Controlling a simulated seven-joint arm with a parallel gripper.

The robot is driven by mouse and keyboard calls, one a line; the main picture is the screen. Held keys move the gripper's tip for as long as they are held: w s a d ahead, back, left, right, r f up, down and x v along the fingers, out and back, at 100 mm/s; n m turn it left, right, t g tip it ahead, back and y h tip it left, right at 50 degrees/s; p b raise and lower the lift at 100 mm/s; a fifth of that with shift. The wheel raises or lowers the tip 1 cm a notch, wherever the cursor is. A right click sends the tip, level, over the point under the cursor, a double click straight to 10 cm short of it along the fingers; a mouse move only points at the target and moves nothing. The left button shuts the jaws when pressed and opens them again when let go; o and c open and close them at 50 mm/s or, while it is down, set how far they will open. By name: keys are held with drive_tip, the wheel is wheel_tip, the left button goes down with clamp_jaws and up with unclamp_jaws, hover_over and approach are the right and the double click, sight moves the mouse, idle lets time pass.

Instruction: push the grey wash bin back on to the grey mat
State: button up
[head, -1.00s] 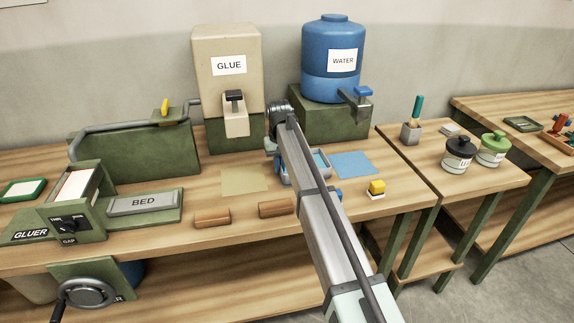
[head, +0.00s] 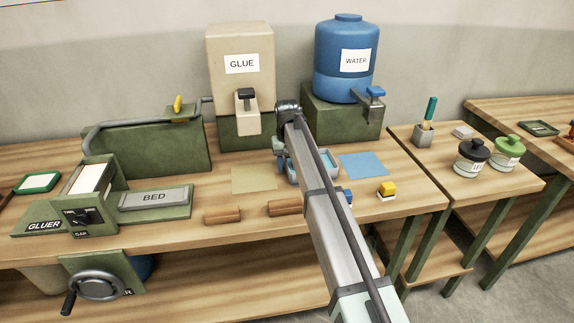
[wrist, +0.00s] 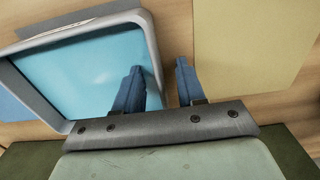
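The grey wash bin (wrist: 152,50) holds light-blue water and fills the left of the wrist view. In the head view the bin (head: 327,167) sits on the bench between a tan sheet and a blue sheet, partly hidden by my arm. My gripper (wrist: 160,80) points down at the bin's tan-sheet side, its two blue fingers apart. One finger overlaps the water and the other is outside the rim; I cannot tell whether either touches the bin. A grey-brown flat patch (wrist: 70,12) beyond the bin may be the grey mat; most of it is out of view.
The tan sheet (head: 254,180) and blue sheet (head: 364,164) flank the bin. Glue (head: 240,85) and water (head: 345,80) containers on green stands rise behind. Brown blocks (head: 222,215) and a yellow-topped block (head: 387,188) lie in front.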

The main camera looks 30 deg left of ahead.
wheel_tip(320, 180, up, 14)
idle(0.7)
drive_tip(key=shift+f, duration=0.1)
idle(0.4)
